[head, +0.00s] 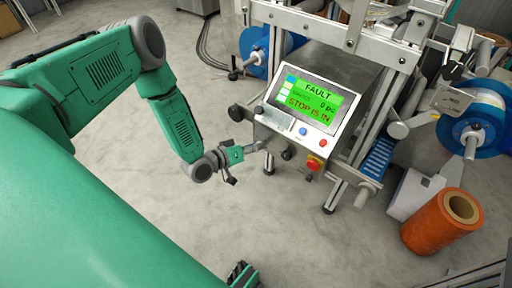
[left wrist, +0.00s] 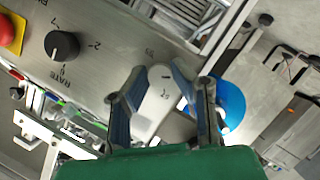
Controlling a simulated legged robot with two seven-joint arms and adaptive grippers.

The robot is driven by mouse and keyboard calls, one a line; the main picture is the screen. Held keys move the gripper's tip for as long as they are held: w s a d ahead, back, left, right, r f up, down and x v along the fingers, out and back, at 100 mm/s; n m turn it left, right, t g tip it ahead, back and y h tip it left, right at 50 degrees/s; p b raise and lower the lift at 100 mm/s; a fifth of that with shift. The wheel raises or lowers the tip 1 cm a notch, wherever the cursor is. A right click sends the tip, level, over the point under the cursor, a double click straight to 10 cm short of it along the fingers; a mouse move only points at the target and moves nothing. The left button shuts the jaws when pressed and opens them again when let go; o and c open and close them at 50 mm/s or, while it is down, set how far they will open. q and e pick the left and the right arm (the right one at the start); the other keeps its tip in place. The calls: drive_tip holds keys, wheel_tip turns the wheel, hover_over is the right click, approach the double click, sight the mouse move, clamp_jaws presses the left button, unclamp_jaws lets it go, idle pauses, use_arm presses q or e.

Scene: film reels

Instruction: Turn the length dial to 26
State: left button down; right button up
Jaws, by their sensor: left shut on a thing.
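My left gripper (head: 232,170) is at the box's lower left front. In the left wrist view, my left gripper's two fingers (left wrist: 163,98) are closed on a pale grey knob-like piece, which I take as the length dial (left wrist: 160,97). Small marks show on it, too blurred to read surely. Its scale is mostly hidden by the fingers. A black rate knob (left wrist: 62,46) sits beside it on the panel. A dark ridged part, perhaps my right gripper (head: 241,274), shows at the bottom edge.
A red stop button on yellow (head: 315,163) is on the box's front, also at the left wrist view's upper left (left wrist: 8,32). The floor left of the machine is clear.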

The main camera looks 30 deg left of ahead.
use_arm(q)
drive_tip(key=shift+s+f, duration=0.35)
drive_tip(key=c, duration=1.4)
unclamp_jaws()
drive_tip(key=shift+o, duration=0.2)
drive_tip(key=shift+w+r, duration=0.1)
drive_tip(key=shift+w, duration=0.05)
drive_tip(key=shift+a+r, duration=0.1)
drive_tip(key=v, duration=1.1)
drive_tip(key=shift+s+a, duration=0.15)
drive_tip(key=shift+s, duration=0.2)
